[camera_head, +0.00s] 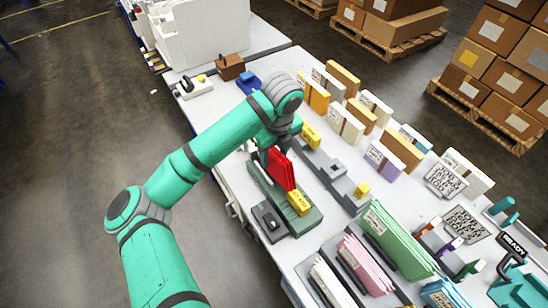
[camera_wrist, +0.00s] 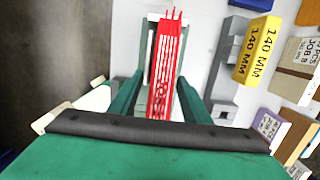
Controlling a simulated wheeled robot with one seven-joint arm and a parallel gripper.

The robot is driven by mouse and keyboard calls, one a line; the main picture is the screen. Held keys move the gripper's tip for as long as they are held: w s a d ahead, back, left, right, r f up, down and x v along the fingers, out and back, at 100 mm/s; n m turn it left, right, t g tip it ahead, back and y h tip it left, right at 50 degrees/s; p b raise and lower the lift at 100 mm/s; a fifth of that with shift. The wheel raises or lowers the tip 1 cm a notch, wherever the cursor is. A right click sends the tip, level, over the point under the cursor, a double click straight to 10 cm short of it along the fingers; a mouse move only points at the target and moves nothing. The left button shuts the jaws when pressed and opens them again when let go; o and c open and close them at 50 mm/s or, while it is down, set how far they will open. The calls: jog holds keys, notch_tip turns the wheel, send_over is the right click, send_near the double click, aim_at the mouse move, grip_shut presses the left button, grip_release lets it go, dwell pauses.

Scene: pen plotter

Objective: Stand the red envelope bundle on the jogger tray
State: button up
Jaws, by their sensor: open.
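The red envelope bundle (camera_head: 281,170) is upright, slightly tilted in the picture, below my wrist at the dark green jogger tray (camera_head: 291,222). Its lower edge seems to meet the tray, but I cannot tell for certain that it rests there. A yellow block (camera_head: 299,203) stands at the tray's near end. My gripper (camera_head: 277,148) is open around the bundle's upper part, which it partly hides. In the wrist view, the bundle (camera_wrist: 167,65) lies between the two green fingers of my gripper (camera_wrist: 168,75); contact with them is unclear.
A grey stepped fixture (camera_head: 335,172) with yellow blocks runs right of the tray. A small dark grey box (camera_head: 268,222) sits at its left. Green and pink envelope racks (camera_head: 365,262) stand nearer, and labelled bundles (camera_head: 385,160) fill the right side. Free table is narrow.

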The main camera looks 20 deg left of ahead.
jog(key=r, duration=0.6)
jog(key=d+r, duration=0.1)
jog(key=r, duration=0.3)
jog(key=shift+s, duration=0.35)
